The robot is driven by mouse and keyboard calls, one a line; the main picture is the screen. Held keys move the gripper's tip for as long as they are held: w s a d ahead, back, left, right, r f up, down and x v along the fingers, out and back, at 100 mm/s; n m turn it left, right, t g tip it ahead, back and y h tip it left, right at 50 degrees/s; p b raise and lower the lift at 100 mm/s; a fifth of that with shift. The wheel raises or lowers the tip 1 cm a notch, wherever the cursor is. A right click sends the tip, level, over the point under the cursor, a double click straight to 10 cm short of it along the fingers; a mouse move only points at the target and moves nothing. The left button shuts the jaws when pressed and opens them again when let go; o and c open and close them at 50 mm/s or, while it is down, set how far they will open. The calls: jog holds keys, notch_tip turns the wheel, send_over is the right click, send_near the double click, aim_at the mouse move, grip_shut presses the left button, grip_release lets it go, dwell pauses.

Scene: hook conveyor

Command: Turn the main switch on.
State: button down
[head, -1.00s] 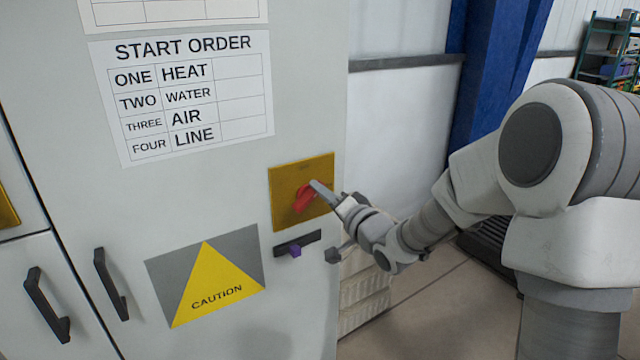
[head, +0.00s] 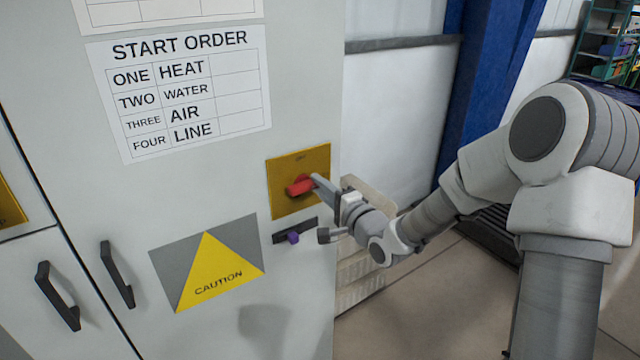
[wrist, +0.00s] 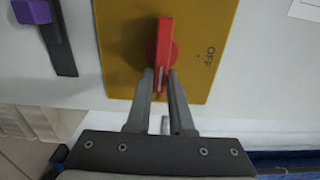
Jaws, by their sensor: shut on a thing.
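The main switch is a red rotary handle (head: 299,186) on a yellow plate (head: 284,206) on the cabinet front. My gripper (head: 318,182) reaches it from the right and is shut on the handle. In the wrist view the red handle (wrist: 164,48) runs lengthwise away from my gripper (wrist: 160,82), with its near end between the two fingertips. The word OFF is printed on the yellow plate (wrist: 120,50), to the right of the handle in that view. In the head view the handle lies near horizontal, tilted slightly.
A purple knob (head: 293,237) on a dark strip sits just below the yellow plate. A caution sign (head: 207,264), a START ORDER sheet (head: 190,92) and black door handles (head: 117,275) are on the cabinet (head: 225,185). Open floor (head: 420,320) lies to the right.

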dwell(0.3)
jog(key=c, duration=0.8)
grip_release()
jog(key=shift+s, duration=0.1)
jog(key=b+v, duration=0.9)
jog(key=v, duration=0.8)
jog(key=shift+s+d, duration=0.1)
jog(key=shift+d, duration=0.05)
